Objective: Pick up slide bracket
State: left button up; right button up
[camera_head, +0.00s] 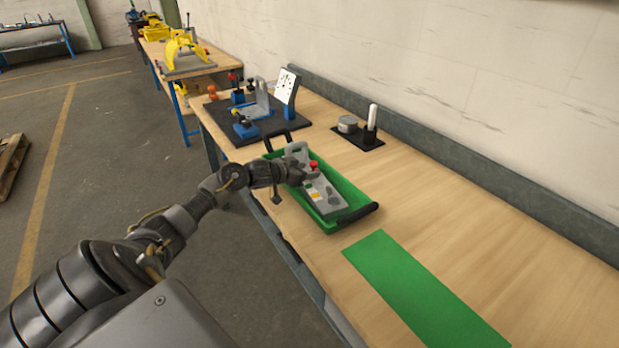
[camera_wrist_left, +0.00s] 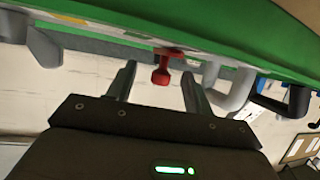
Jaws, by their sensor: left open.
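A long grey part with a red knob and a yellow label, which looks like the slide bracket (camera_head: 324,196), lies in the green tray (camera_head: 350,187) on the bench. Its red knob (camera_head: 313,164) also shows in the left wrist view (camera_wrist_left: 160,76). My left gripper (camera_head: 297,174) reaches over the tray's left side, beside the grey part near the knob. In the left wrist view, the fingers of my left gripper (camera_wrist_left: 158,80) are apart. The red knob appears between them in the picture; I cannot tell whether anything touches. My right gripper is not in view.
A dark fixture board (camera_head: 222,113) with blue, grey and white parts stands behind the tray. A small black base (camera_head: 370,142) holds a grey cylinder and an upright white piece. A flat green mat (camera_head: 420,290) lies in front. The bench right of it is clear.

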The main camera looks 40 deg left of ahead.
aim_at(313, 168)
pick_arm(q)
jog(key=x, duration=0.4)
jog(key=shift+w+a+p, duration=0.1)
jog(key=shift+a+p, duration=0.05)
jog(key=shift+p, duration=0.15)
grip_shut()
jog(key=shift+a+r, duration=0.1)
jog(key=shift+r, duration=0.05)
